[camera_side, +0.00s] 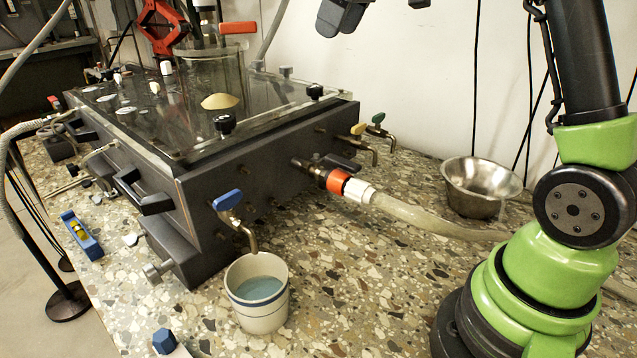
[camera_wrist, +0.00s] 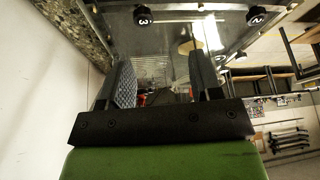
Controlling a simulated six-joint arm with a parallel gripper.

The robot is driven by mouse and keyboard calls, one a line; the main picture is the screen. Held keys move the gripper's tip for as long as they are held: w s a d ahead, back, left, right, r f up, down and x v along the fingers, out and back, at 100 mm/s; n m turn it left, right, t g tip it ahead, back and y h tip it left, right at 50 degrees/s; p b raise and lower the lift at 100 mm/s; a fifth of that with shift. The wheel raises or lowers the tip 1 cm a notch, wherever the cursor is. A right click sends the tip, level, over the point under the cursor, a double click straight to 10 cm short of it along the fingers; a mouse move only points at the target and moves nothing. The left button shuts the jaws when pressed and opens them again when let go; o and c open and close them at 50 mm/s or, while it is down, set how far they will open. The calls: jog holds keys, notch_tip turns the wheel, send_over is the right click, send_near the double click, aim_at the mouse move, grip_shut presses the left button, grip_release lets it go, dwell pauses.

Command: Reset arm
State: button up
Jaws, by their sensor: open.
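My gripper (camera_wrist: 165,72) shows in the wrist view with its two dark fingers spread apart and nothing visible between them. In the side view only a dark part of it (camera_side: 342,16) shows at the top edge, high above the bench to the right of the tank; the rest is cut off. My green and black arm stands at the right. The seepage tank (camera_side: 262,148) is a dark box with a clear lid, left of centre. In the wrist view its clear lid (camera_wrist: 170,38) lies beyond my fingers, with black knobs marked 3 and 2.
A mug (camera_side: 257,312) with bluish liquid stands below the blue-handled tap (camera_side: 228,200). A hose (camera_side: 420,213) runs from an orange coupling (camera_side: 337,181) toward my arm base. A steel bowl (camera_side: 481,190) stands at the back right. A blue level (camera_side: 82,236) lies left. The front-centre bench is clear.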

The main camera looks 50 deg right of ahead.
jog(key=s+a+r+m+t, duration=0.1)
jog(key=s+a+r+m, duration=0.15)
jog(key=s+a, duration=0.8)
jog(key=s+a+f+m, duration=0.1)
jog(key=s+f+m, duration=0.1)
jog(key=s, duration=0.4)
jog(key=s+a+f+m+t, duration=0.1)
jog(key=s+f+m, duration=0.1)
jog(key=s+f, duration=0.3)
jog(key=shift+s+t+y, duration=0.3)
jog(key=shift+s+y, duration=0.1)
jog(key=shift+f, duration=0.1)
